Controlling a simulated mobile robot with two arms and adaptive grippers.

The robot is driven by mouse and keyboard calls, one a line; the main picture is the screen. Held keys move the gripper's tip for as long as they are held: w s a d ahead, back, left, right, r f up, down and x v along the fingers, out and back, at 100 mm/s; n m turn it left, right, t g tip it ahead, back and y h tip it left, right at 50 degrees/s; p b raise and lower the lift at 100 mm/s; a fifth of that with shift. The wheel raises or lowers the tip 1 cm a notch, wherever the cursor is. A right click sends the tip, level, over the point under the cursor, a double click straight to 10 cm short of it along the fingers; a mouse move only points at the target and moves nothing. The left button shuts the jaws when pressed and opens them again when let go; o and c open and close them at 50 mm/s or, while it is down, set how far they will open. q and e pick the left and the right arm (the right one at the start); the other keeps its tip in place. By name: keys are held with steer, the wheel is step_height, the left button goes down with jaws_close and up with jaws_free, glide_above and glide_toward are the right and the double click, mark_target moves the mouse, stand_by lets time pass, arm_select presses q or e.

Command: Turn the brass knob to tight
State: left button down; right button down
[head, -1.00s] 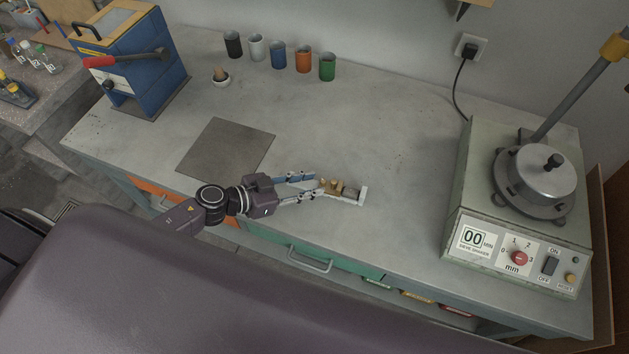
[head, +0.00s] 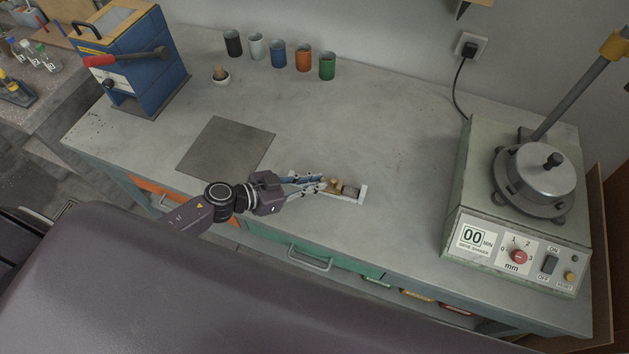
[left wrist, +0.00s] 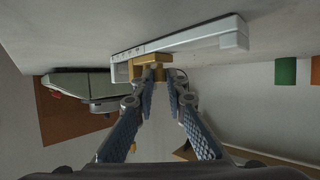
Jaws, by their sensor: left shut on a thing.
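The brass knob (head: 335,184) is on a small pale fixture (head: 362,195) on the bench. The knob also shows in the left wrist view (left wrist: 156,74), in front of the white fixture body (left wrist: 190,42). My left gripper (head: 322,184) reaches it from the left. Its two blue-padded fingers have come together at the tips (left wrist: 158,80), shut on the knob. The fingertips hide part of the knob, and I cannot read how far it is turned. My right gripper is not in view.
A grey sieve shaker (head: 470,195) stands at the right and a blue machine (head: 150,65) at the back left. Several coloured cups (head: 303,58) line the wall. A flat dark plate (head: 225,147) lies left of the fixture. The bench between fixture and shaker is clear.

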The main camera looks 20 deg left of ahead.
arm_select(q)
steer(key=shift+a, duration=0.1)
steer(key=shift+w+a+f+m+g+h+b, duration=0.1)
steer(key=shift+w+m+g+h+b, duration=0.05)
steer(key=shift+m+g+h+b, duration=0.3)
steer(key=shift+w+a+m+g+h+b, duration=0.15)
steer(key=shift+m+g+h+b, duration=0.1)
steer(key=shift+m+g+b, duration=0.25)
steer(key=m+g+b, duration=0.3)
steer(key=b, duration=0.2)
steer(key=w+m+g+h+b, duration=0.1)
steer(key=m+g+b, duration=0.2)
steer(key=b, duration=0.2)
steer(key=w+m+g+h+b, duration=0.1)
steer(key=m+g+b, duration=0.2)
steer(key=g+b, duration=0.1)
steer(key=shift+f+b, duration=0.1)
steer(key=shift+b, duration=0.8)
steer(key=shift+r+m+g+b, duration=0.2)
steer(key=shift+m+g+b, duration=0.35)
steer(key=shift+b, duration=0.3)
steer(key=c, duration=1.9)
jaws_free()
steer(key=shift+c, duration=0.2)
